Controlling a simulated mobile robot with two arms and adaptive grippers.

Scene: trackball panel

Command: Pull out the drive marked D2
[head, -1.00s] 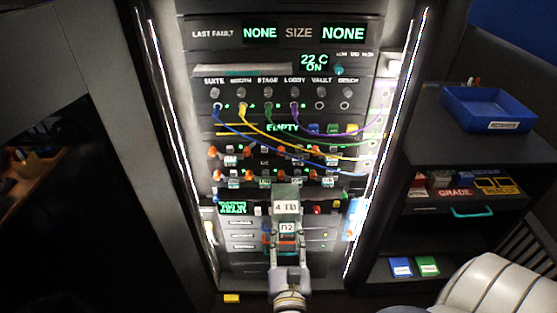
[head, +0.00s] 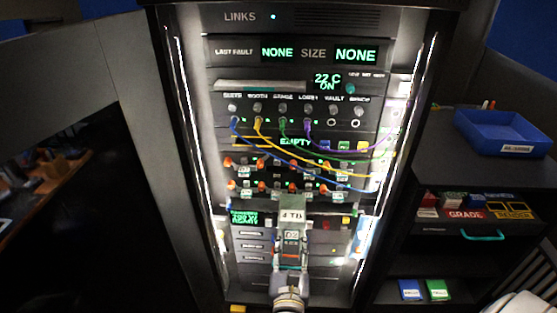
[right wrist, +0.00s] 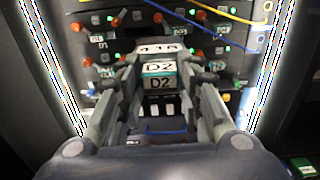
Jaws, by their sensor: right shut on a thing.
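The drive marked D2 (head: 292,214) is a grey-green block with a "4 TB" label on top and a D2 label nearer me. My right gripper (head: 290,242) is shut on it, one finger on each side, in front of the rack's lower half. In the right wrist view the drive (right wrist: 160,68) sits between the fingers with its D2 labels facing me. Its top face shows along its length, so most of it is outside the rack. The drive hides the bay behind it; I cannot tell whether its far end clears the rack. My left gripper is not in view.
The rack (head: 217,130) has rows of drives with orange latches behind the held drive. Blue, yellow, green and purple cables hang across its front above. A dark shelf unit at the right holds a blue tray (head: 500,135) and small coloured boxes (head: 438,290).

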